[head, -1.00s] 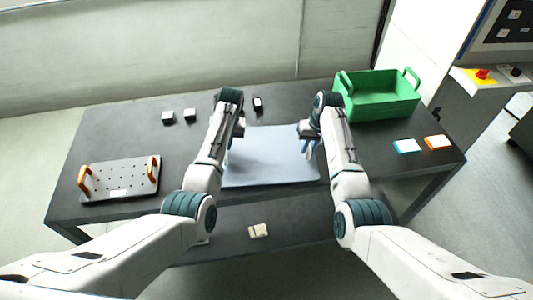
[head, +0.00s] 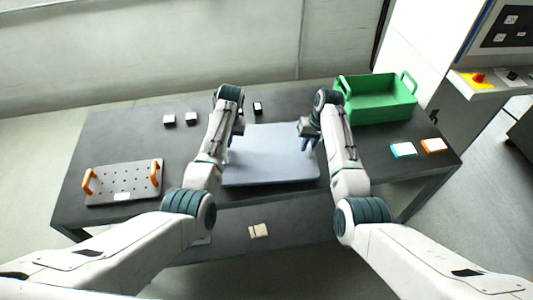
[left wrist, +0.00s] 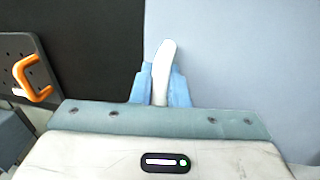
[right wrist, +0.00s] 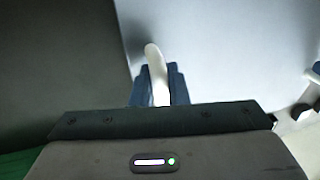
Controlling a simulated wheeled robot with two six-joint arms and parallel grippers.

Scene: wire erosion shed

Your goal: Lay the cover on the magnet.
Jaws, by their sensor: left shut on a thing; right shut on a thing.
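The cover (head: 268,157) is a wide, flat, pale blue-grey sheet, level at the middle of the dark table, with upright white handles at its left and right sides. My left gripper (head: 228,153) is shut on the left handle, seen close in the left wrist view (left wrist: 161,78). My right gripper (head: 308,147) is shut on the right handle, seen close in the right wrist view (right wrist: 157,78). Whatever is under the cover is hidden.
A green crate (head: 378,115) stands at the back right. Blue-edged (head: 403,149) and orange-edged (head: 434,145) pads lie at the right. Small dark blocks (head: 191,118) sit behind the cover. Bare tabletop lies between plate and cover.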

